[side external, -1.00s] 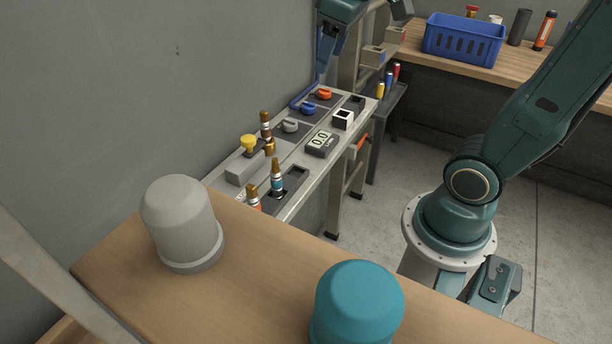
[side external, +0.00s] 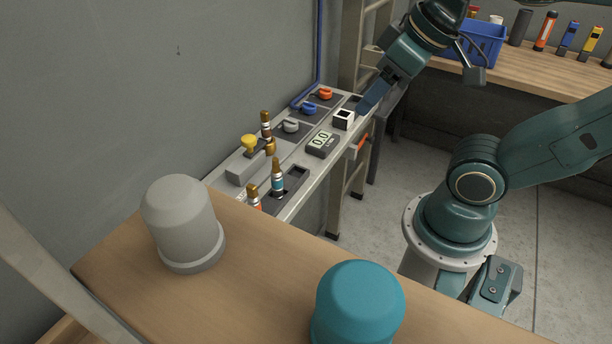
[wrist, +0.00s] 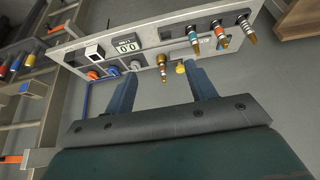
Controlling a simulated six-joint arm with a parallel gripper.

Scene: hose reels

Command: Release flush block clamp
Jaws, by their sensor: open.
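The long grey bench panel (side external: 318,165) carries a grey block (side external: 245,168) with a yellow knob (side external: 249,142) at its near left; which part is the flush block clamp I cannot tell for certain. In the wrist view the yellow knob (wrist: 180,68) shows beside the right finger, and the orange handle (wrist: 56,29) is at the upper left. My gripper (side external: 370,100) is at the panel's far right end, its blue fingers angled down. In the wrist view my gripper (wrist: 162,78) is open and empty.
Orange (side external: 325,93), blue (side external: 308,107) and grey (side external: 290,125) knobs line the panel, near a 0.0 display (side external: 322,144) and a white square socket (side external: 343,119). Several brass-tipped fittings (side external: 277,175) stand upright. A ladder-like frame (side external: 352,50) stands behind. Grey (side external: 180,220) and teal (side external: 358,305) domes occupy the foreground.

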